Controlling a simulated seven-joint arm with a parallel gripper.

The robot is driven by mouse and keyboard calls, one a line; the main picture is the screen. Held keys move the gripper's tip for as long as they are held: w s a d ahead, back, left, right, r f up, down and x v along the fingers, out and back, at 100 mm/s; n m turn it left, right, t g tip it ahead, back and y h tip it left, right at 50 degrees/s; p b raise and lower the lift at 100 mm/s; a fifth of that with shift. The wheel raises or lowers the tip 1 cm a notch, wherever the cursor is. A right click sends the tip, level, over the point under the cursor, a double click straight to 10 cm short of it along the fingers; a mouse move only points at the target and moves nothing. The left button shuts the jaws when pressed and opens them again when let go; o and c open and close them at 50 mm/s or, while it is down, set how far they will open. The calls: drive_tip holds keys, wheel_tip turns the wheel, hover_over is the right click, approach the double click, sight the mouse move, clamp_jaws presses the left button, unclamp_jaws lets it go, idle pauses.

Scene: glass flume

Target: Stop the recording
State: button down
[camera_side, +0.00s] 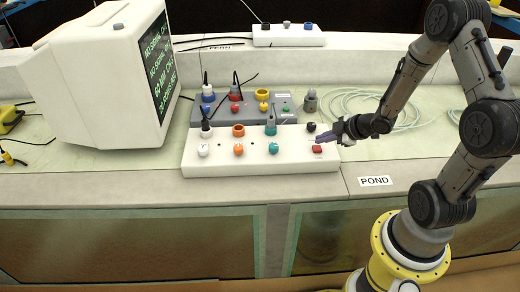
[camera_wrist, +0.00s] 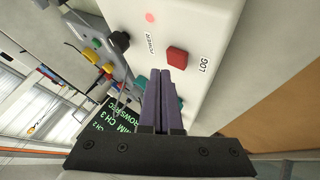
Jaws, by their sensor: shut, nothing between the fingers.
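My gripper (camera_side: 322,138) is shut and empty, just above and beside the red button. In the wrist view its fingertips (camera_wrist: 161,72) are close to the button; I cannot tell whether they touch it.
A white monitor (camera_side: 95,80) with green text stands at the left. A grey box (camera_side: 225,107) with coloured knobs is behind the white box, and another white box (camera_side: 288,36) is farther back. Coiled clear tubing (camera_side: 375,108) lies right of them. A POND label (camera_side: 374,181) is on the front edge.

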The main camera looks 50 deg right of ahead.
sight(321, 149)
drive_tip(key=shift+f, duration=0.45)
drive_tip(key=shift+f, duration=0.5)
idle(0.6)
drive_tip(key=shift+r, duration=1)
wheel_tip(321, 149, up, 6)
idle(0.5)
idle(0.5)
